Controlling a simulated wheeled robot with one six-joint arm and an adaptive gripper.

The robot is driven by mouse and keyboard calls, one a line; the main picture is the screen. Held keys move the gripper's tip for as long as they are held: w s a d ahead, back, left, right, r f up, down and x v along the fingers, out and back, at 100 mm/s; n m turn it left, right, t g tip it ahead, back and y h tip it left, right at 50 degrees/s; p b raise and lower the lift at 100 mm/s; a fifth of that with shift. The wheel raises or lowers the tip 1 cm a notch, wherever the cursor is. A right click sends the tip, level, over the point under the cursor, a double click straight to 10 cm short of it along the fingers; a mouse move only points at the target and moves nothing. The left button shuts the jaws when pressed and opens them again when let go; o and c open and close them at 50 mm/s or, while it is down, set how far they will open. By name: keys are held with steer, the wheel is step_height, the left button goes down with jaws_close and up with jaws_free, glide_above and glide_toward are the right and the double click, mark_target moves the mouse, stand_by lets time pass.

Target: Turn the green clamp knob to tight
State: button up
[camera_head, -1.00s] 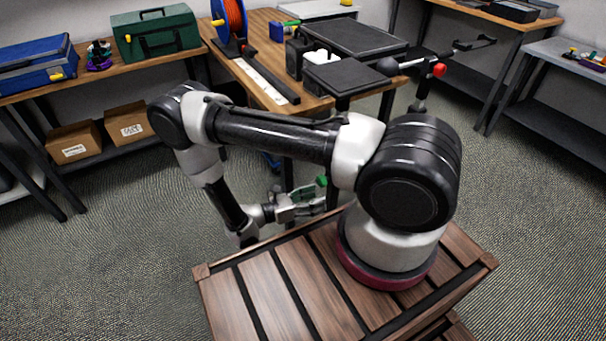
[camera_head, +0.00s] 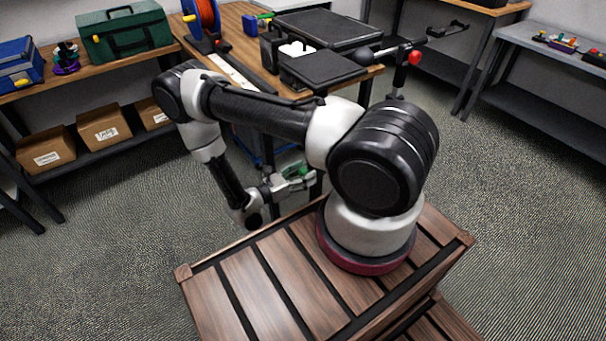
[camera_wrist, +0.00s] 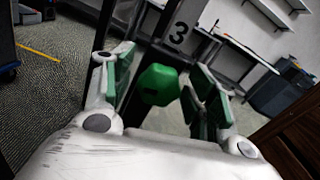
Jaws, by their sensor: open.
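The green clamp knob (camera_wrist: 158,85) is a faceted green piece in the middle of the wrist view. In that view my gripper (camera_wrist: 161,73) is open, with one green-padded finger on each side of the knob. Gaps show between the knob and the pads, so I see no grip on it. In the head view my gripper (camera_head: 290,182) is low, beside the wooden table's front leg. Green shows at its fingers there, but I cannot separate knob from pads. The knob's mount and any tight marking are not clear.
The wooden table (camera_head: 232,48) carries a cable reel (camera_head: 205,20) and black cases (camera_head: 322,68). Cardboard boxes (camera_head: 104,127) sit on a low shelf at left. Carpet floor (camera_head: 130,215) is open at left.

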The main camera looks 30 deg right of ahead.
steer(key=c, duration=1)
steer(key=shift+m, duration=0.4)
steer(key=m, duration=0.4)
steer(key=shift+s+m, duration=0.1)
steer(key=shift+m, duration=0.2)
steer(key=m, duration=0.4)
steer(key=shift+s, duration=0.1)
steer(key=m, duration=0.5)
steer(key=shift+f+m, duration=0.15)
steer(key=shift+m, duration=0.25)
steer(key=shift+s+f+m, duration=0.1)
steer(key=shift+m, duration=2.2)
